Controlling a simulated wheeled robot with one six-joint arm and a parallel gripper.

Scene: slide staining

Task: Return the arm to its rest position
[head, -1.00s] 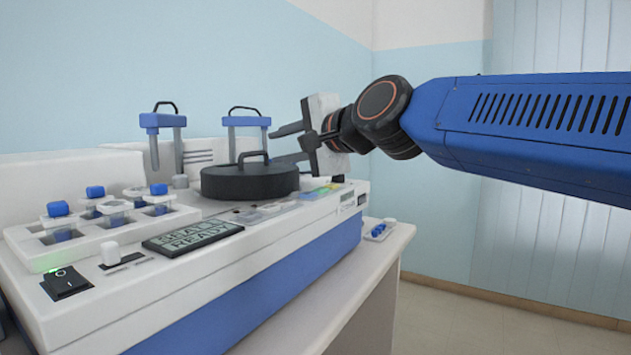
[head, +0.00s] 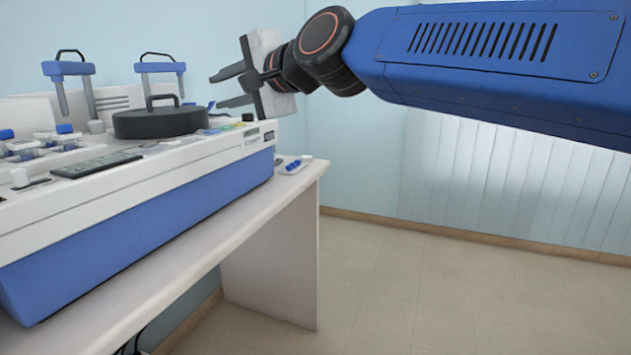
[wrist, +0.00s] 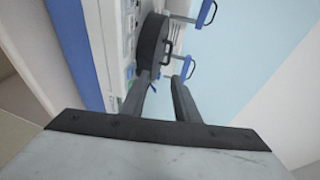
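My gripper (head: 226,89) is at the end of my blue arm, in the upper middle of the head view. Its two dark fingers point left and stand apart with nothing seen between them. In the wrist view the fingers (wrist: 164,86) also show a gap. The gripper is above and right of the round black lid (head: 160,122) on the staining machine, clear of it.
The white and blue staining machine (head: 140,220) stands on a white table (head: 290,205). Two blue-topped racks (head: 68,68) (head: 160,67) with handles stand behind the lid. A small tray with blue items (head: 293,166) lies at the table's right end. The floor to the right is clear.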

